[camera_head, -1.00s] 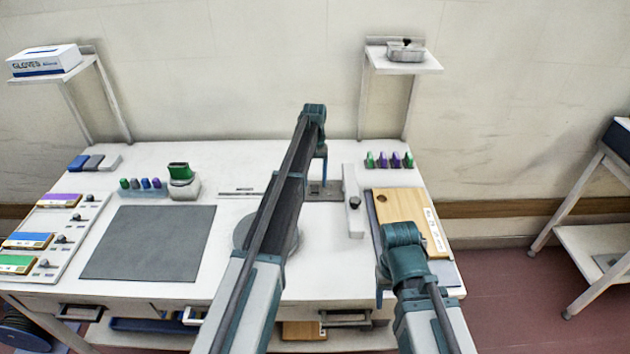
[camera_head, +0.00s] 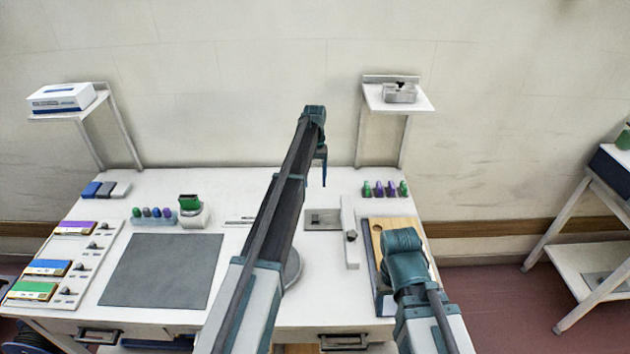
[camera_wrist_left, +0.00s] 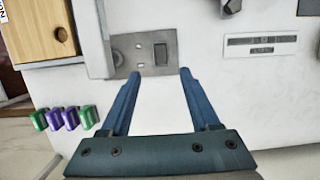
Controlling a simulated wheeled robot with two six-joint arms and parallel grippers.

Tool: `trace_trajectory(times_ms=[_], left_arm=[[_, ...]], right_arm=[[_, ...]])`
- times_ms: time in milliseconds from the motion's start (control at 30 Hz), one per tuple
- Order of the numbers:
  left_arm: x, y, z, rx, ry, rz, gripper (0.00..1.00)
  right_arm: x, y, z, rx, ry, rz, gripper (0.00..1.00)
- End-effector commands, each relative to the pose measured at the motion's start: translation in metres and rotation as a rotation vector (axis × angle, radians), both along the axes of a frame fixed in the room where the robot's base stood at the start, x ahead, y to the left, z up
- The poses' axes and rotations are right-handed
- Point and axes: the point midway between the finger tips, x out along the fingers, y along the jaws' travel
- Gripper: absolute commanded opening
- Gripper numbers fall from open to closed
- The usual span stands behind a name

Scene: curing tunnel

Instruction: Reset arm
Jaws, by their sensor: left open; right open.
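My left gripper (camera_head: 323,182) hangs from the end of the long arm, pointing down over the back of the white worktable (camera_head: 150,300). In the left wrist view its two blue fingers (camera_wrist_left: 157,73) are spread with nothing between them. They are near a grey metal plate (camera_wrist_left: 150,52), which also shows in the head view (camera_head: 318,219). My right gripper (camera_head: 390,280) is at the front right, over or beside a wooden board (camera_head: 405,232). Its fingers are mostly hidden by its wrist, and no held object shows.
A grey mat (camera_head: 160,270) lies left of my left arm. A green stamp-like item (camera_head: 191,210) and small coloured pieces (camera_head: 385,189) stand at the back. Raised shelves hold a glove box (camera_head: 62,97) and a small metal container (camera_head: 400,93). A side stand (camera_head: 590,262) is far right.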

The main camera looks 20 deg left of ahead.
Motion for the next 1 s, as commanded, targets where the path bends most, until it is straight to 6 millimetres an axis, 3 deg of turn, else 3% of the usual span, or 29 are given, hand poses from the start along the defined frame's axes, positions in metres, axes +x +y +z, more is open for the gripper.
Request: trace_trajectory(times_ms=[333,433,533,700,1000], left_arm=[[-0.002,-0.001,-0.001,0.0,-0.001,-0.001,0.62],[-0.025,-0.006,-0.002,0.002,-0.016,-0.014,0.62],[-0.078,-0.02,-0.004,0.007,-0.058,-0.048,0.62],[-0.188,-0.044,-0.007,0.02,-0.163,-0.134,0.62],[-0.307,-0.062,-0.008,0.04,-0.289,-0.245,0.62]], right_arm=[[0.0,0.0,-0.001,0.0,0.0,0.0,0.6],[0.0,0.0,-0.001,0.0,0.0,0.0,0.6],[0.0,0.0,-0.001,0.0,0.0,0.0,0.6],[0.0,0.0,-0.001,0.0,0.0,0.0,0.6],[0.0,0.0,-0.001,0.0,0.0,0.0,0.6]])
